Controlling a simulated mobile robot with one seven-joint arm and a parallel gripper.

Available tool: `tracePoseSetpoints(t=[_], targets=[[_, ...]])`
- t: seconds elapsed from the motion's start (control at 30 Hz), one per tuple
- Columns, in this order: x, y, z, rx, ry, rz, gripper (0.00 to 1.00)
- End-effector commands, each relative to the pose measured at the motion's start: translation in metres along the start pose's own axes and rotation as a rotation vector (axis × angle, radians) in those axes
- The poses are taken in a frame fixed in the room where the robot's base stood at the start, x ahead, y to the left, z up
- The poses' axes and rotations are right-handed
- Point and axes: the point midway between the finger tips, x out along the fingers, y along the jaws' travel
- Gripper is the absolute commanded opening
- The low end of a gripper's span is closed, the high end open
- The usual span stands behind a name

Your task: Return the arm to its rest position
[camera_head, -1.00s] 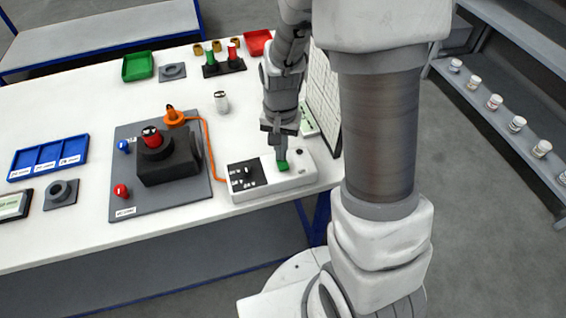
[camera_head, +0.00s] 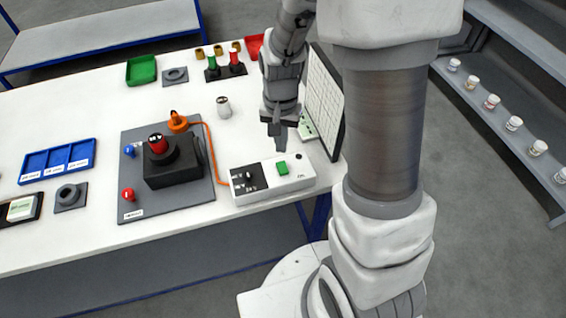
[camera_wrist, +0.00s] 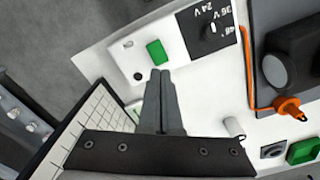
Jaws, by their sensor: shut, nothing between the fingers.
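My gripper (camera_head: 278,140) hangs from my arm with its fingers pointing down, above the back edge of a white control box (camera_head: 256,190). The fingers are shut with nothing between them. In the wrist view my gripper (camera_wrist: 161,74) shows its two fingers side by side, their tips just short of the green button (camera_wrist: 157,52). In the head view the green button (camera_head: 282,168) is fully visible on top of the box and apart from the fingers. A dial with voltage labels (camera_head: 249,178) sits on the box's left part.
A white gridded board (camera_head: 322,98) stands close to the right of my gripper. A grey plate (camera_head: 200,192) with a black block (camera_head: 170,168) lies left of the box, joined by an orange cable (camera_head: 207,150). Shelves (camera_head: 490,95) are at right.

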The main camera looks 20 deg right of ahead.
Motion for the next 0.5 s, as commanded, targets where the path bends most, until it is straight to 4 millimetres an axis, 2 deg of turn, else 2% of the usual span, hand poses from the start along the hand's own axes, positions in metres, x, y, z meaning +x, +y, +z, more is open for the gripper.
tracePoseSetpoints(t=[0.03,0.13,0.5], targets=[[-0.0077,-0.0001,-0.0001,0.000,0.000,0.000,0.00],[-0.0140,0.0000,0.0000,0.000,0.000,0.000,0.00],[-0.0141,-0.0001,-0.0001,0.000,0.000,0.000,0.00]])
